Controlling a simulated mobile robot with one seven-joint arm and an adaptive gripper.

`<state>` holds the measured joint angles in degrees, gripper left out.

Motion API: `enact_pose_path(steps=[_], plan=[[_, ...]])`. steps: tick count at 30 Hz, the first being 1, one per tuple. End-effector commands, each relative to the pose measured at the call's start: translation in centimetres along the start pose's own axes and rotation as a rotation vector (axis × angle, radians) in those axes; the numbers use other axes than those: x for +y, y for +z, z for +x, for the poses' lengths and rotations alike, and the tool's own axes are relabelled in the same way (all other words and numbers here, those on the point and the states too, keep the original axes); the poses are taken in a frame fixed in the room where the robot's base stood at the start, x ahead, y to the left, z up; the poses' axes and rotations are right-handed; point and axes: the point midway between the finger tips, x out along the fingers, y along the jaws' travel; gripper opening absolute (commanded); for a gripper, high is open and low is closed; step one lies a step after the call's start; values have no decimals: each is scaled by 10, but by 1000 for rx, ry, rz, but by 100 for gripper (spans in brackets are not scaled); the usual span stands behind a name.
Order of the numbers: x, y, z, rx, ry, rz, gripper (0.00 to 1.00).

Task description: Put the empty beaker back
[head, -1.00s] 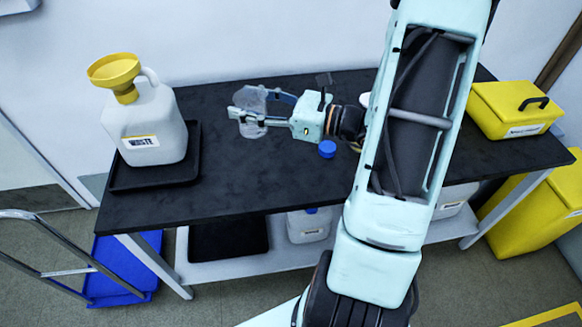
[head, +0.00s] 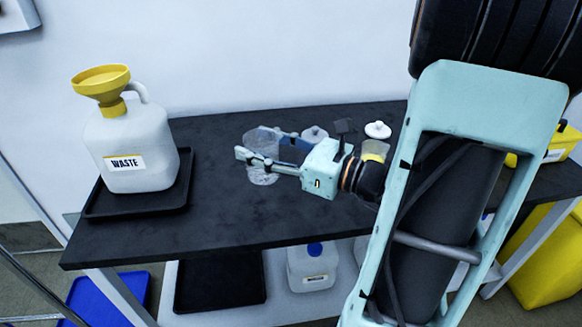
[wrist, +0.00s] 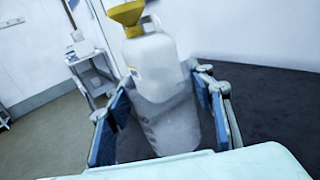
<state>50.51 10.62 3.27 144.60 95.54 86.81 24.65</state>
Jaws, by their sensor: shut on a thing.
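The clear beaker (head: 262,175) is in my gripper (head: 264,146) over the middle of the black bench top (head: 215,215) in the head view. It is upright and looks empty. The fingers are shut around its sides. In the wrist view the see-through beaker (wrist: 168,125) fills the space between the two blue finger pads (wrist: 160,115). I cannot tell whether its base touches the bench or hangs just above it.
A white waste jug (head: 130,150) with a yellow funnel (head: 101,80) stands in a black tray (head: 140,205) at the left. White-topped containers (head: 377,130) are behind my wrist. Bare bench lies between tray and beaker. Yellow bins (head: 540,255) stand at the right.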

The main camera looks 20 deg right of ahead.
Motion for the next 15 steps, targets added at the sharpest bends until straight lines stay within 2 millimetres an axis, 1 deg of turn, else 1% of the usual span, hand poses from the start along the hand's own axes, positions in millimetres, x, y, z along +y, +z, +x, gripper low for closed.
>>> enact_pose_path(steps=[2, 3, 4, 10, 15], plan=[[-9, 0, 0, -1, 0, 6, 19], [-19, -11, 0, -1, -2, 1, 19], [-27, -15, 0, -1, -2, 1, 19], [-76, -38, 0, -1, -1, 0, 19], [-101, -67, 0, -1, 1, 2, 19]])
